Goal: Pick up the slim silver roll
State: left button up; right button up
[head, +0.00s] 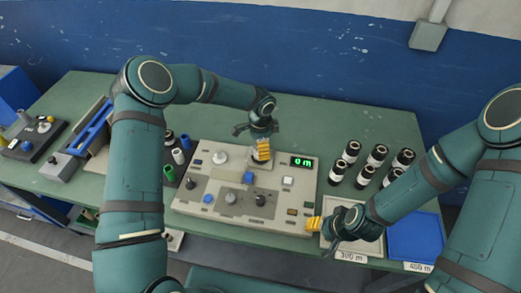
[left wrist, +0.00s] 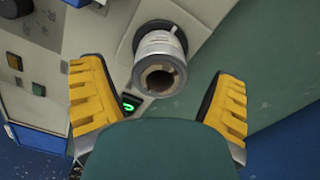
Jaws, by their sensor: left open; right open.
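In the left wrist view a silver roll (left wrist: 160,62) with a hollow brown core stands on the beige machine panel (left wrist: 118,45), between and beyond the two spread yellow fingers. My left gripper (left wrist: 158,105) is open, apart from the roll and not holding it. In the head view my left gripper (head: 262,150) is above the back of the panel, left of the green display, and the roll is hidden there. My right gripper (head: 314,223) is open and empty at the panel's front right corner.
Several black-and-white rolls (head: 376,156) stand on the green table (head: 300,115) to the right. A light tray marked 300 m (head: 350,257) and a blue tray (head: 415,240) lie in front. Green (head: 169,173) and white (head: 178,156) rolls stand left of the panel.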

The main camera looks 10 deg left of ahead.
pick_arm(q)
jog(key=shift+f, duration=1.3)
jog(key=c, duration=1.3)
jog(key=shift+r, duration=0.15)
notch_tip(320, 180, up, 10)
jog(key=shift+f, duration=0.1)
jog(key=shift+s+f, duration=0.1)
